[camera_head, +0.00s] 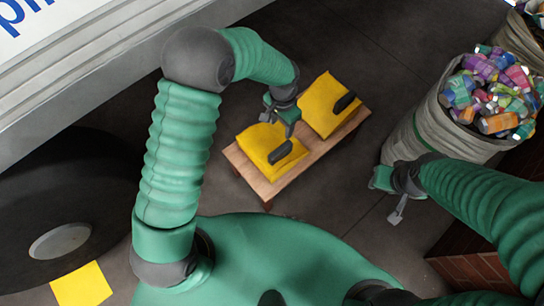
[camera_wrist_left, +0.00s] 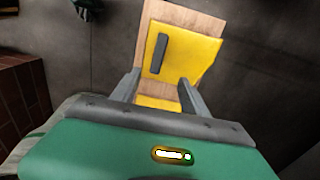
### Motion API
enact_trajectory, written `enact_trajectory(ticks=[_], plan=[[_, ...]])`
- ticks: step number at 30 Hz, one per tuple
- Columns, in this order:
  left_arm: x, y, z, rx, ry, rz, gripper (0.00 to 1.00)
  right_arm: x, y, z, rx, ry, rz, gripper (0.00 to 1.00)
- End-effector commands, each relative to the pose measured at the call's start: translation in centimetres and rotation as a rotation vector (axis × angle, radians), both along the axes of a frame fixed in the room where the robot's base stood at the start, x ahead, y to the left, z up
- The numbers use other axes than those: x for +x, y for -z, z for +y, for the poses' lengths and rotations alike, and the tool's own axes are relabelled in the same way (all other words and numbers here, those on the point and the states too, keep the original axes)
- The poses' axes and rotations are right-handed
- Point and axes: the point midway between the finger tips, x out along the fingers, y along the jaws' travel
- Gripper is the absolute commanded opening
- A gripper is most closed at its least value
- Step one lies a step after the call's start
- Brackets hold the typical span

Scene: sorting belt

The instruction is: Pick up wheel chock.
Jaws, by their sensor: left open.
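Two yellow wheel chocks with black handles lie on a small wooden table in the head view: the left chock (camera_head: 258,139) and the right chock (camera_head: 320,104). My left gripper (camera_head: 279,122) is open and empty, just above the back edge of the left chock, with no visible contact. In the left wrist view, my left gripper (camera_wrist_left: 159,78) has its fingers spread; part of one chock (camera_wrist_left: 155,103) shows between them, and another chock (camera_wrist_left: 188,52) lies beyond. My right gripper (camera_head: 388,195) hangs right of the table; its jaw opening is unclear.
The wooden table (camera_head: 313,153) stands on dark floor. A large bin (camera_head: 410,140) of colourful bottles is at the right. A large dark wheel (camera_head: 100,190) and a white vehicle side (camera_head: 95,50) are at the left, with a yellow object (camera_head: 82,285) beside the wheel.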

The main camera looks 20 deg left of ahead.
Motion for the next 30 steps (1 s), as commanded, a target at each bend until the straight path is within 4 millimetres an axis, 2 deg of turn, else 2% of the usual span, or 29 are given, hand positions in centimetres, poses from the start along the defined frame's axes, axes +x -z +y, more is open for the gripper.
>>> enact_trajectory(ticks=[1,5,12,15,22,27,30], plan=[[0.3,1.9,-0.4,-0.002,0.016,0.007,0.53,0.0,1.2,0.0,0.000,0.000,-0.001,0.36],[0.5,3.8,-0.7,-0.001,0.030,0.014,0.53,0.0,1.6,0.0,0.000,0.000,-0.002,0.36],[0.6,10.3,-0.6,-0.001,0.027,0.017,0.53,0.0,3.5,0.0,0.000,0.000,-0.001,0.36],[0.5,12.4,-0.6,0.000,0.027,0.017,0.53,0.0,4.1,0.0,0.000,0.000,-0.001,0.36],[0.5,14.5,-0.5,-0.001,0.026,0.014,0.53,0.0,4.8,0.0,0.000,0.000,-0.002,0.36],[0.2,17.8,-0.3,-0.001,0.025,0.016,0.53,-0.1,6.4,0.0,0.000,0.000,-0.002,0.36],[0.2,18.9,-0.3,-0.001,0.026,0.014,0.53,-0.1,6.7,0.0,0.000,0.000,-0.001,0.36]])
